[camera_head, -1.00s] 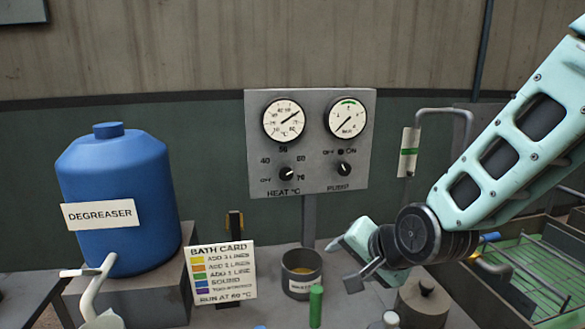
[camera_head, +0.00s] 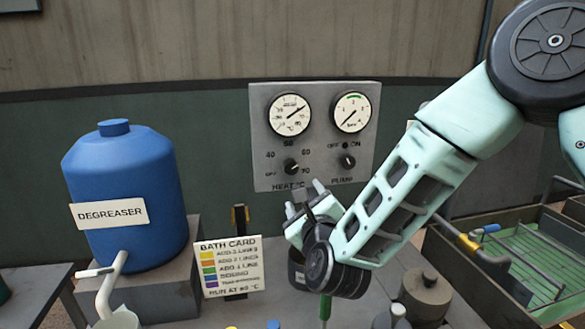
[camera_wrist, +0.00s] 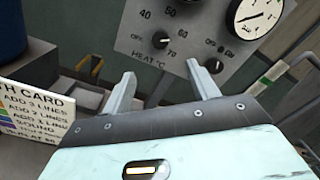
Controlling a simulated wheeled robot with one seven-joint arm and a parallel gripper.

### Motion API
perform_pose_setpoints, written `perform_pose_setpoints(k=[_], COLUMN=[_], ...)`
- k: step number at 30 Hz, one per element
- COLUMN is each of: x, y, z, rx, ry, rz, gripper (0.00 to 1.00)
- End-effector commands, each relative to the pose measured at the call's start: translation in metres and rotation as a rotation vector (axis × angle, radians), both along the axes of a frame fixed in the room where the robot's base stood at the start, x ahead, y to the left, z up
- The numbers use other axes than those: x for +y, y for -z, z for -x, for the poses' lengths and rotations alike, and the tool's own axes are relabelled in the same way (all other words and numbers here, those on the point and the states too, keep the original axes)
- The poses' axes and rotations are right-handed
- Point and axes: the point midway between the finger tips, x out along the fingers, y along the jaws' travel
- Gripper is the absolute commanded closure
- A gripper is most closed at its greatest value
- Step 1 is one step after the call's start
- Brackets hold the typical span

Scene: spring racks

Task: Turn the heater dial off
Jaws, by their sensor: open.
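The heater dial (camera_head: 291,167) is a small black knob with a light pointer line on the grey control panel (camera_head: 262,130), above the HEAT °C label. OFF, 40, 60 and 70 are marked around it. In the wrist view the dial (camera_wrist: 160,40) sits beyond my fingers, its pointer towards the 70 side. My gripper (camera_head: 305,193) is just below and in front of the panel, beneath the dial and apart from it. In the wrist view my gripper (camera_wrist: 162,88) has its two fingers spread with nothing between them.
The pump knob (camera_head: 347,161) is to the right of the dial. Two gauges, heat (camera_head: 290,114) and pressure (camera_head: 351,112), are above. A bath card (camera_head: 228,268) stands at lower left, near a blue degreaser tank (camera_head: 125,190).

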Motion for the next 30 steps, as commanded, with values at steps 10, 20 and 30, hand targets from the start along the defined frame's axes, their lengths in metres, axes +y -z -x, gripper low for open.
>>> perform_pose_setpoints(k=[10,20,30], x=[0.016,0.032,0.039], y=[-0.004,-0.003,-0.001], z=[-0.067,-0.128,-0.156], rx=[0.000,-0.002,0.000], ry=[0.001,-0.001,-0.002], rz=[0.003,0.005,0.005], gripper=[0.41,0.41,0.41])
